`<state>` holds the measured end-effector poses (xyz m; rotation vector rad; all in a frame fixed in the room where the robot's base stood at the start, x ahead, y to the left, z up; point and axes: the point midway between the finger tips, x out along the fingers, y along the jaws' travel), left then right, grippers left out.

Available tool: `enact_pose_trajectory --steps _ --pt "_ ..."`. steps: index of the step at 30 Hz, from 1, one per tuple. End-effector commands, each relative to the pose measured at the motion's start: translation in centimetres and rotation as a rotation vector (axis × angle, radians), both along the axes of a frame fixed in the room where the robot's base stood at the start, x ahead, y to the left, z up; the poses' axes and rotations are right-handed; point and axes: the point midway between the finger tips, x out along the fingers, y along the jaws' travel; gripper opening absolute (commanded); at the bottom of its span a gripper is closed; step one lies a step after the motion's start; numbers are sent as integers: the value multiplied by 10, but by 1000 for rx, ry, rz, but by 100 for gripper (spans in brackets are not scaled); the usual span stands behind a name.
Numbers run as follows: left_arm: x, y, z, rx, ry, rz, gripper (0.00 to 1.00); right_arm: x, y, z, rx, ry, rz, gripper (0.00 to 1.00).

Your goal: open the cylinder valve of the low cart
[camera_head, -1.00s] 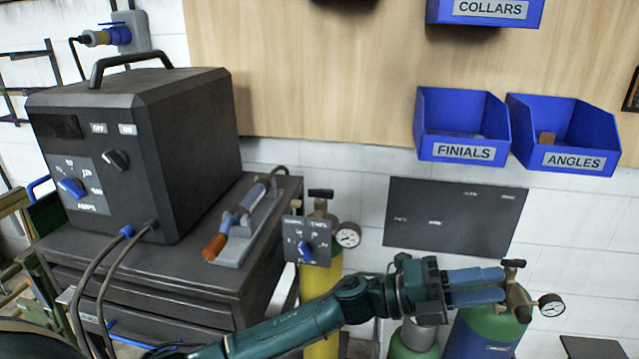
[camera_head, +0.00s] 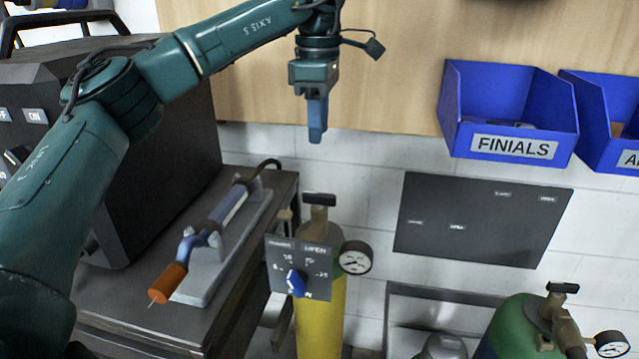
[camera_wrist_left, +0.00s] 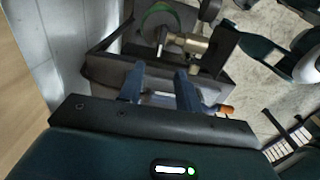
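My left gripper (camera_head: 317,135) points down in front of the wood panel, above the yellow cylinder (camera_head: 318,315) and apart from it. In the left wrist view its two blue fingers (camera_wrist_left: 160,85) stand apart with nothing between them. The yellow cylinder has a dark valve handle (camera_head: 319,199) on top and a round gauge (camera_head: 355,257). A green cylinder (camera_head: 510,325) at the lower right has its own valve handle (camera_head: 563,288) and gauge (camera_head: 611,344). A brass fitting (camera_wrist_left: 188,42) shows beyond the fingers; I cannot tell whose. The right gripper is not seen.
A dark cabinet (camera_head: 235,310) at left carries a torch with an orange end (camera_head: 167,283). A dial plate (camera_head: 299,270) hangs before the yellow cylinder. A grey frame (camera_head: 400,300) stands low at centre. Blue bins (camera_head: 508,110) hang at upper right, above a dark wall plate (camera_head: 480,220).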

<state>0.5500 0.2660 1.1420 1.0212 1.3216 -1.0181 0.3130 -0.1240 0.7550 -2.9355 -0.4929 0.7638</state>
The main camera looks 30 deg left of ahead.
Motion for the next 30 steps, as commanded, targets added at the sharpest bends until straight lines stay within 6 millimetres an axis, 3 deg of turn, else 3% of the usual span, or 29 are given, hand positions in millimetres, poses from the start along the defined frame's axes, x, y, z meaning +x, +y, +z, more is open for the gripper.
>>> enact_pose_trajectory --steps 18,24,30 --pt "-1 -1 -111 -2 3 -1 34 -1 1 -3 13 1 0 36" --pt "0 -1 -126 -3 0 0 34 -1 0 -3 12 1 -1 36" --pt "0 -1 -128 -3 -1 -1 34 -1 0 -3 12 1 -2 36"
